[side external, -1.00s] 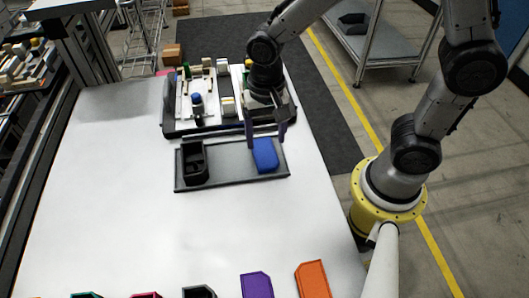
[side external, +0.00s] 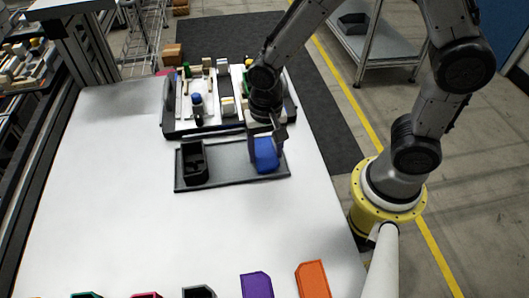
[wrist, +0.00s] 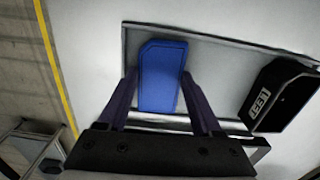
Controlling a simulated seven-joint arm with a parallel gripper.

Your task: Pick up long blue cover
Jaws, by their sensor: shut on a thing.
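The long blue cover (side external: 267,161) lies at the right end of the dark grey tray in the side external view. It also shows in the wrist view (wrist: 160,75), between the two fingers. My gripper (side external: 265,143) is down at the cover, with one finger along each long side of it. It is shut on the cover, which still appears to sit on the tray. In the wrist view the fingers (wrist: 158,88) cover parts of the cover's side edges. In the side external view my gripper hides the cover's far end.
The dark grey tray (side external: 226,171) also holds a black open box (side external: 193,163) at its left end. Behind it stands a black pallet with several parts (side external: 197,113). Purple (side external: 257,286) and orange (side external: 313,279) covers lie at the table's near edge. The table's middle is clear.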

